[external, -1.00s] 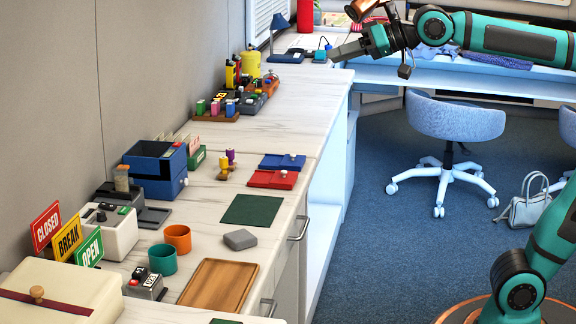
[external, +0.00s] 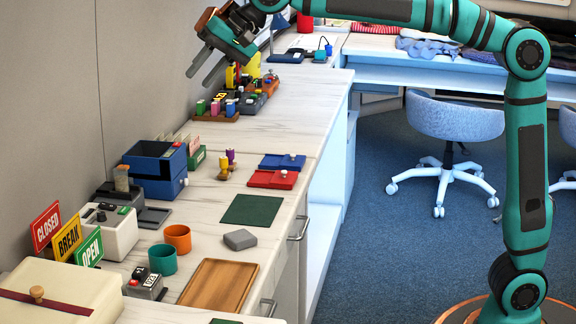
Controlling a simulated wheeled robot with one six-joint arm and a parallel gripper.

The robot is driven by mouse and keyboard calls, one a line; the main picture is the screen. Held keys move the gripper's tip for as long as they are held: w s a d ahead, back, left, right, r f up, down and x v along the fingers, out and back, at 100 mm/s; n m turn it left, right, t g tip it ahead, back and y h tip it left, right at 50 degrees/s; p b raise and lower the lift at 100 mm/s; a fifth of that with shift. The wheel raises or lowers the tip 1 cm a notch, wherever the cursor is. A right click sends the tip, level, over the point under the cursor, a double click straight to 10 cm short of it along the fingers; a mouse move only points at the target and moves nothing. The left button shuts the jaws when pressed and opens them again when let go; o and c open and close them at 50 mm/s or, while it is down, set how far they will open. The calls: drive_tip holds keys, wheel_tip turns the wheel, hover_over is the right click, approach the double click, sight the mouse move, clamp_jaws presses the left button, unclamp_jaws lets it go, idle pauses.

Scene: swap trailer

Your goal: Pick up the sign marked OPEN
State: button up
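The green OPEN sign (external: 89,249) stands tilted at the left of the counter, at the front of a row of signs. The yellow BREAK sign (external: 67,239) and the red CLOSED sign (external: 46,227) stand behind it. The lower part of the OPEN sign is hidden by the cream box. My gripper (external: 202,68) is high above the far part of the counter, well away from the signs. Its two fingers are apart with nothing seen between them, and they point down to the left.
A cream box with a wooden knob (external: 62,292) sits in front of the signs. A white device (external: 108,231) stands behind them. An orange cup (external: 177,238), a teal cup (external: 162,259) and a wooden tray (external: 219,285) are to the right.

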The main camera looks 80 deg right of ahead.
drive_tip(key=w+a+f+m+g, duration=0.4)
drive_tip(key=w+a+f, duration=0.55)
drive_tip(key=w, duration=0.35)
drive_tip(key=m+g, duration=0.3)
hover_over(89, 251)
drive_tip(key=d, duration=0.2)
drive_tip(key=shift+h, duration=0.4)
drive_tip(key=f, duration=1.4)
drive_tip(key=shift+w+a, duration=0.15)
drive_tip(key=shift+a, duration=0.05)
drive_tip(key=shift+a+f+m+g, duration=0.2)
drive_tip(key=shift+f+m+g, duration=0.1)
drive_tip(key=shift+f, duration=0.25)
drive_tip(key=shift+a+f, duration=0.2)
drive_tip(key=shift+f, duration=1.5)
drive_tip(key=shift+a+f, duration=0.2)
drive_tip(key=shift+f, duration=1.5)
drive_tip(key=shift+f, duration=0.25)
clamp_jaws()
